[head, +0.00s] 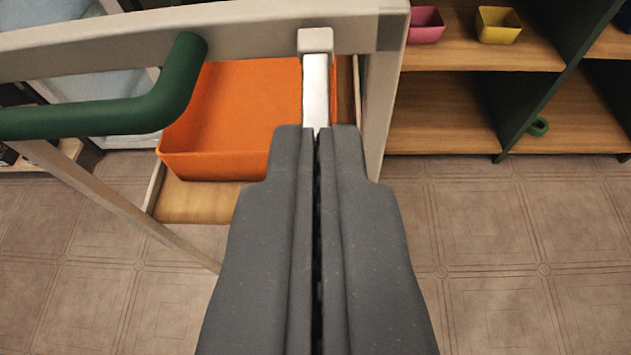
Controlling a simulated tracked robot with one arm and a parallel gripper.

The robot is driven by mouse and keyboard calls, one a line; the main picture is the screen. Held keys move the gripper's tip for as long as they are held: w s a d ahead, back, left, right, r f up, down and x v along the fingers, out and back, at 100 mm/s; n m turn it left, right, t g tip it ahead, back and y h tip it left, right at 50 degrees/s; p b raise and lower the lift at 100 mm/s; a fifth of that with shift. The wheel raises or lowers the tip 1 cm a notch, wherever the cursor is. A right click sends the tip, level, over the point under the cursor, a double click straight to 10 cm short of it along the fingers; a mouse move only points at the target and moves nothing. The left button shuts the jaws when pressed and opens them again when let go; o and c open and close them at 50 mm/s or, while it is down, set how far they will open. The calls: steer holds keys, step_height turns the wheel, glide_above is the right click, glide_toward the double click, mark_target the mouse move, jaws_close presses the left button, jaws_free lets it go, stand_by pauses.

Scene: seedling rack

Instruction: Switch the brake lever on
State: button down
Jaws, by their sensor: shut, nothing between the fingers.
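The brake lever (316,88) is a short pale metal bar with a block-like mount at its top, fixed to the pale rail of the cart frame (255,38) in the upper middle of the head view. It hangs down from the rail. My gripper (317,128) is shut and empty, its dark fingers pointing up the picture. The fingertips lie over the lever's lower end and hide it. I cannot tell whether they touch it.
A green handle (100,118) juts from the cart at left. An orange bin (205,160) sits on the cart's wooden shelf (195,203). A shelf unit with a pink pot (426,26) and a yellow pot (497,26) stands behind at right. Tiled floor (520,245) at right is clear.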

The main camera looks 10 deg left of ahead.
steer(key=shift+r, duration=0.75)
steer(key=f+b+v, duration=0.1)
steer(key=v, duration=1)
steer(key=shift+s+f+b, duration=0.25)
steer(key=shift+s+b, duration=0.1)
